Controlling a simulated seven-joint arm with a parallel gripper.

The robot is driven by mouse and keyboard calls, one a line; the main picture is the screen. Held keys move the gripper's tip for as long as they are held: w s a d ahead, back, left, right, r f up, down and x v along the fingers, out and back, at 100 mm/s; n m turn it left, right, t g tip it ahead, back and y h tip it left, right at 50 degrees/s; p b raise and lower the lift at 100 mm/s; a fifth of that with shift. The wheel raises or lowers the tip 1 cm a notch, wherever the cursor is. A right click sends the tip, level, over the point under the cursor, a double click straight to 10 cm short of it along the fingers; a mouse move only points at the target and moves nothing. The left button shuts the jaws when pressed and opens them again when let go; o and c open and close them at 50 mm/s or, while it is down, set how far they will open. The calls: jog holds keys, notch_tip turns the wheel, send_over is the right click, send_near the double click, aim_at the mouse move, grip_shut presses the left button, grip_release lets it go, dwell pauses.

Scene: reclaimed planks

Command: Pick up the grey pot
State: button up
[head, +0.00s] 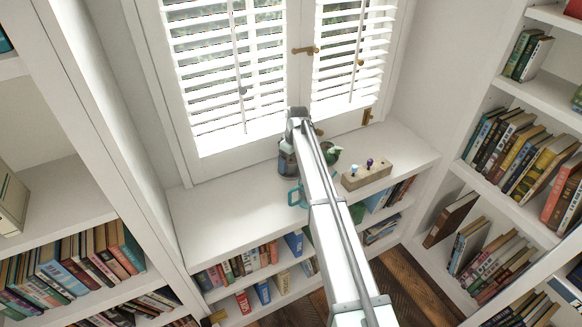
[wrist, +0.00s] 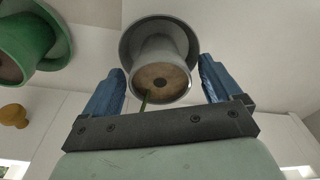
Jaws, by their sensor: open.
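The grey pot (wrist: 160,35) shows in the wrist view, with its wide rim away from the camera and its narrower end, a brown disc with a dark centre, facing me. My gripper (wrist: 162,66) is open, with one blue finger to each side of the pot in the picture. I see no clear contact, and cannot tell how far the fingertips reach along it. In the head view my gripper (head: 287,162) is near the shelf top by the window. I cannot make out the grey pot there; my arm probably hides it.
A green pot (wrist: 38,42) is at the left in the wrist view; it stands right of my arm in the head view (head: 331,154). A wooden block with knobs (head: 367,175) and a teal handled object (head: 295,196) are close by. The shelf top's left part (head: 225,215) is clear.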

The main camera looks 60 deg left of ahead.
jog(key=shift+f, duration=0.2)
jog(key=c, duration=1.4)
jog(key=shift+c, duration=0.2)
jog(key=shift+r, duration=0.15)
notch_tip(320, 180, up, 13)
dwell(0.3)
jog(key=shift+f, duration=0.2)
